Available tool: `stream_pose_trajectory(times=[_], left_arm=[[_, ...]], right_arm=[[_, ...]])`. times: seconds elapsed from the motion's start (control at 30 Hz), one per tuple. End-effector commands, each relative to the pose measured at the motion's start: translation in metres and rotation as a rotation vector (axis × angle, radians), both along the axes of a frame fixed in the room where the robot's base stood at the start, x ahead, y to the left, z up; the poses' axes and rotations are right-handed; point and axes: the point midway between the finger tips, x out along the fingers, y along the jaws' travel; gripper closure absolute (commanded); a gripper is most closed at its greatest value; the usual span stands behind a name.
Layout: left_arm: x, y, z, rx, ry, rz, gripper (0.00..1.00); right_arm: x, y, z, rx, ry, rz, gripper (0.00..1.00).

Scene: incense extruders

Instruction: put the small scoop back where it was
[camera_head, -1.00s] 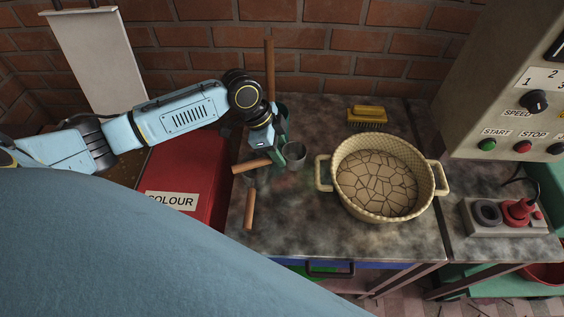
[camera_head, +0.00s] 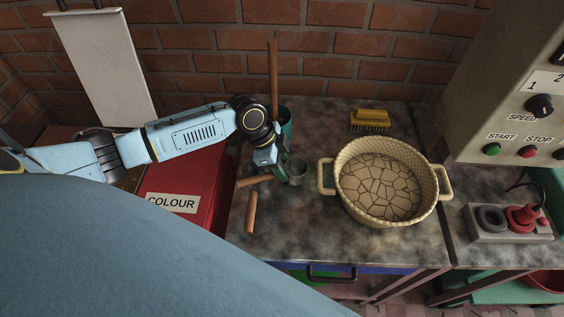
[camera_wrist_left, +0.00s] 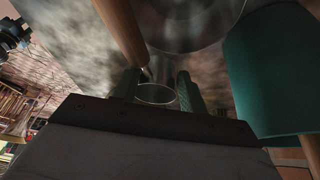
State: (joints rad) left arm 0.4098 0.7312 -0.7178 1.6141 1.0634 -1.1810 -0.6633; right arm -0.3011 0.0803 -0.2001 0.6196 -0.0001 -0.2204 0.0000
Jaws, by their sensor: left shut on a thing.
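The small scoop shows as a metal cup (camera_head: 297,171) and a wooden handle (camera_head: 253,181), in line on either side of my left gripper (camera_head: 274,172). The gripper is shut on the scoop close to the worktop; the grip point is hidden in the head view. In the left wrist view, a wooden handle (camera_wrist_left: 122,32) and a metal rim (camera_wrist_left: 157,94) show by the fingers (camera_wrist_left: 157,90). I cannot tell whether the scoop touches the worktop. A second wooden handle (camera_head: 250,212) lies just in front; its far end is unclear. My right gripper is out of view.
A teal pot (camera_head: 286,122) with an upright wooden stick (camera_head: 272,75) stands behind the gripper. A woven basket (camera_head: 345,207) stands to the right, a yellow brush (camera_head: 370,117) behind it. A red box (camera_head: 180,180) is at left. The worktop (camera_head: 300,225) is clear in front.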

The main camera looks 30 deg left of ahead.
Motion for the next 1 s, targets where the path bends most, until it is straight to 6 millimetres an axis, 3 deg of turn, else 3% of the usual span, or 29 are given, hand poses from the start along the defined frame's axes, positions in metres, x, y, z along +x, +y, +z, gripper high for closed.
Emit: stream_pose_trajectory(times=[0.03, 0.07, 0.23, 0.57, 0.77, 1.0], left_arm=[[0.0, 0.0, -0.002, 0.0, 0.0, 0.0, 0.83], [0.0, 0.0, -0.002, 0.0, 0.0, 0.0, 0.55], [0.0, 0.0, -0.001, 0.0, 0.001, 0.0, 0.35], [0.0, 0.0, 0.004, 0.0, 0.0, -0.001, 0.35], [-0.003, 0.01, 0.033, 0.001, -0.003, -0.001, 0.35], [-0.011, 0.029, 0.083, 0.003, -0.002, 0.0, 0.35]], right_arm=[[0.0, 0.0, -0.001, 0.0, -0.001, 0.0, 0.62], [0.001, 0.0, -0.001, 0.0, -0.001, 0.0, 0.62], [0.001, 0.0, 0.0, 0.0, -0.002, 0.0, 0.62], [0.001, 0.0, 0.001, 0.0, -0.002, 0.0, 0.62], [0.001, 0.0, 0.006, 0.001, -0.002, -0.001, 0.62], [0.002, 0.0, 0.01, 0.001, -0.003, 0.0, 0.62]])
